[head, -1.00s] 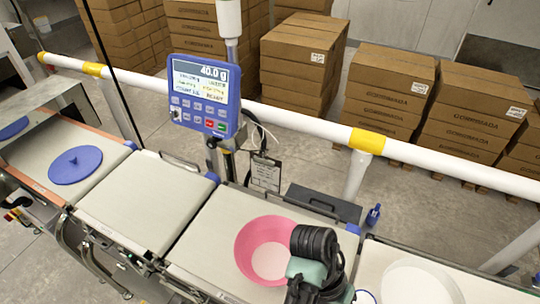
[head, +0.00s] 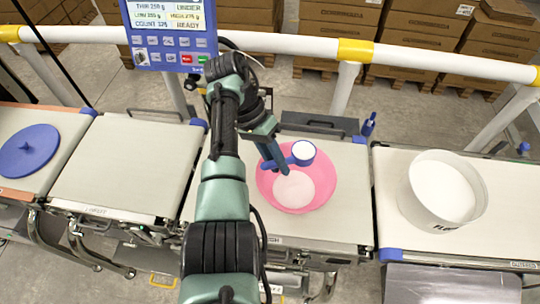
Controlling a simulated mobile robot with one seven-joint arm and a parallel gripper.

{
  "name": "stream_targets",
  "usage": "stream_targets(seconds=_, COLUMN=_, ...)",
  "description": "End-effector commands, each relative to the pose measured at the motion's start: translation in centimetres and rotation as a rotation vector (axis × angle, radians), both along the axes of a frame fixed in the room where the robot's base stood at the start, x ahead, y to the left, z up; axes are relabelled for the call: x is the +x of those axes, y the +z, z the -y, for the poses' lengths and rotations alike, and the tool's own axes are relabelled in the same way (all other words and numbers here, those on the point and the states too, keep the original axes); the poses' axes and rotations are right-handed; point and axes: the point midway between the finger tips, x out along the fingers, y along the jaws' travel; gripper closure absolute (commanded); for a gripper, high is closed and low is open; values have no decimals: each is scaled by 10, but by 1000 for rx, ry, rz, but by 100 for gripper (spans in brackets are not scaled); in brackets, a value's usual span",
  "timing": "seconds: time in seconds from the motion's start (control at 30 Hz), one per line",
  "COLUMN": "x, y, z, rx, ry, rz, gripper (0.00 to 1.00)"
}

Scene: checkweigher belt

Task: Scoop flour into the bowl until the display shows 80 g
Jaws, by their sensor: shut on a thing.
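A pink bowl (head: 323,192) with white flour in its bottom stands on the middle belt section. My gripper (head: 277,160) is shut on a blue scoop (head: 306,161), with my arm reaching in from the front. The scoop is above the bowl's far side, and its cup looks full of white flour and about level. A white flour tub (head: 420,205) with flour in it stands on the right-hand surface. The blue display (head: 168,40) is cut off by the top edge, so its weight reading is out of view; "UNDER" and "READY" show.
A round blue lid (head: 28,150) lies on the far left belt. The belt section (head: 120,165) between lid and bowl is bare. A white rail (head: 290,43) with yellow bands runs behind the belts. Stacked cartons (head: 420,45) stand beyond it.

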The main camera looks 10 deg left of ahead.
Motion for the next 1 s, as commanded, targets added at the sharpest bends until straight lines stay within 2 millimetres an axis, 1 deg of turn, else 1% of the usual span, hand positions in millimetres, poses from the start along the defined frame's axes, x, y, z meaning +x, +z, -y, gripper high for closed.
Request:
stream_targets(seconds=0.03, x=2, y=6, z=-5, rx=0, ry=-19, rz=3, gripper=100)
stream_targets(seconds=0.17, x=3, y=8, z=-10, rx=-4, ry=-46, rz=6, gripper=100)
stream_targets(seconds=0.27, x=3, y=1, z=-10, rx=-4, ry=-49, rz=5, gripper=100)
stream_targets(seconds=0.53, x=3, y=-26, z=-10, rx=-5, ry=-47, rz=6, gripper=100)
stream_targets(seconds=0.6, x=2, y=-17, z=-9, rx=11, ry=-47, rz=21, gripper=100)
stream_targets(seconds=1.0, x=-2, y=-18, z=-6, rx=120, ry=-48, rz=131, gripper=100)
